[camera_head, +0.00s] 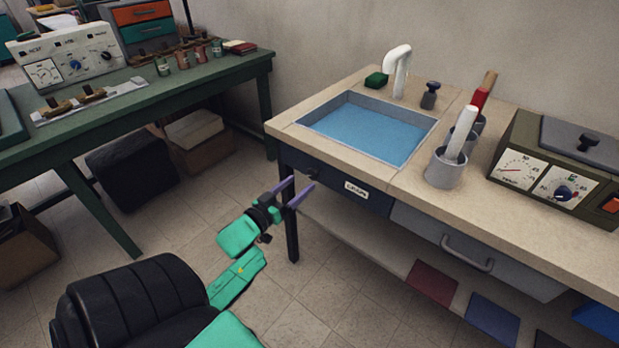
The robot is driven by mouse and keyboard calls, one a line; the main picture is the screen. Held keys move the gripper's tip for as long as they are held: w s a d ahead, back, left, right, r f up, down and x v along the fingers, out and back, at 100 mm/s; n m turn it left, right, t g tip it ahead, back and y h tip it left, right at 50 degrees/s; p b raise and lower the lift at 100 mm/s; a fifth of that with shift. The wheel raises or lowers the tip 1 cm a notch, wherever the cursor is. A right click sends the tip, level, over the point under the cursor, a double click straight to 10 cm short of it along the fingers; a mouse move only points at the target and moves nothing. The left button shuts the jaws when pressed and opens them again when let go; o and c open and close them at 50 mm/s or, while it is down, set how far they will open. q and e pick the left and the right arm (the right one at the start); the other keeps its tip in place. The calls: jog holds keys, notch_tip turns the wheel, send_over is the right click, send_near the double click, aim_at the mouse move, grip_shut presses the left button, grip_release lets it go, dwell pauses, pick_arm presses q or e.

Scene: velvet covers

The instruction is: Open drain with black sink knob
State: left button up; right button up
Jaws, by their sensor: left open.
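The sink (365,128) is a rectangular basin filled with blue water, set in the beige counter at the upper middle. A black knob (430,96) stands upright on the counter behind the basin's right corner, right of the white faucet (398,70). A small dark knob (313,177) is on the dark front panel (335,182) below the sink, left of a white label too small to read. My left gripper (299,187) is open and empty in front of this panel, its purple fingers overlapping the small knob's area; contact cannot be told. My right gripper is out of view.
Grey cups (446,169) with tools and an olive device (560,170) stand on the counter right of the sink. A green sponge (376,80) lies by the faucet. A green workbench (190,95) stands left.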

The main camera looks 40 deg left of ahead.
aim_at(311, 174)
pick_arm(q)
jog(key=w, duration=0.4)
jog(key=shift+w+a, duration=0.1)
jog(key=shift+w, duration=0.2)
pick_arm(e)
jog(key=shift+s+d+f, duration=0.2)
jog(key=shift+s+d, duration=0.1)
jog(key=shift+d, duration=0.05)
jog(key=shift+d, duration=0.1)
pick_arm(q)
grip_shut()
